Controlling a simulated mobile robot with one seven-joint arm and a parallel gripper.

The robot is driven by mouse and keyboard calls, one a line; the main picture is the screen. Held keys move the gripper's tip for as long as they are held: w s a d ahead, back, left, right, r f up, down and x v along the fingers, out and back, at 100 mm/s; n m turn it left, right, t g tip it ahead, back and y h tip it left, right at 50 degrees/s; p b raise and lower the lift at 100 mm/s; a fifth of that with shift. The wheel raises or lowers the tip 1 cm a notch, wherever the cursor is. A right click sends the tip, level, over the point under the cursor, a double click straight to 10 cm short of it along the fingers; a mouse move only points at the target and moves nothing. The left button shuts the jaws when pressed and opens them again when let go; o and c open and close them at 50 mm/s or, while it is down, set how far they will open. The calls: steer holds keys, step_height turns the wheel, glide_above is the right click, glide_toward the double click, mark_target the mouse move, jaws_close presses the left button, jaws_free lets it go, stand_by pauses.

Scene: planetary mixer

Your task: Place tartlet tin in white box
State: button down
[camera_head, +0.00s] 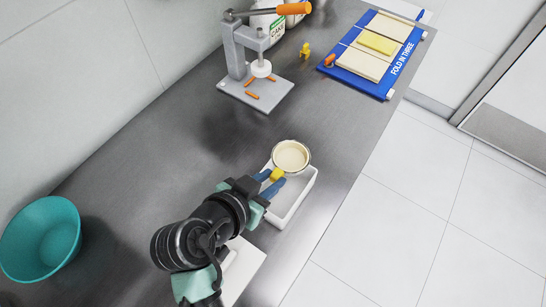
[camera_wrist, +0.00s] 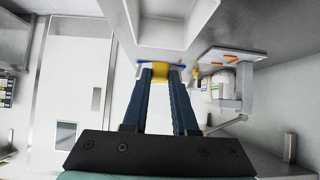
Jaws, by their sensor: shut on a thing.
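The white box (camera_head: 296,203) is a long, open tray on the metal counter, below and just beyond my gripper. A round tin with a cream-coloured inside (camera_head: 291,156), which looks like the tartlet tin, overlaps the box's far end. I cannot tell whether it is in the box, on its edge or behind it. My gripper (camera_head: 274,180) has its blue fingers closed on a small yellow piece (camera_head: 277,174), close to the tin. In the wrist view the yellow piece (camera_wrist: 160,71) shows at the fingertips, and a white box-like shape (camera_wrist: 125,28) is at the top.
A teal bowl (camera_head: 42,240) stands at the lower left. A grey press (camera_head: 240,65) with orange sticks and a small yellow figure (camera_head: 305,50) stand farther back. A blue folding mat (camera_head: 375,90) lies at the back right. The counter between press and box is clear.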

steer(key=shift+w+f, duration=0.2)
steer(key=shift+f, duration=4.5)
steer(key=shift+f+b, duration=0.5)
steer(key=shift+f, duration=0.2)
steer(key=c, duration=0.7)
jaws_free()
steer(key=shift+s+f, duration=0.1)
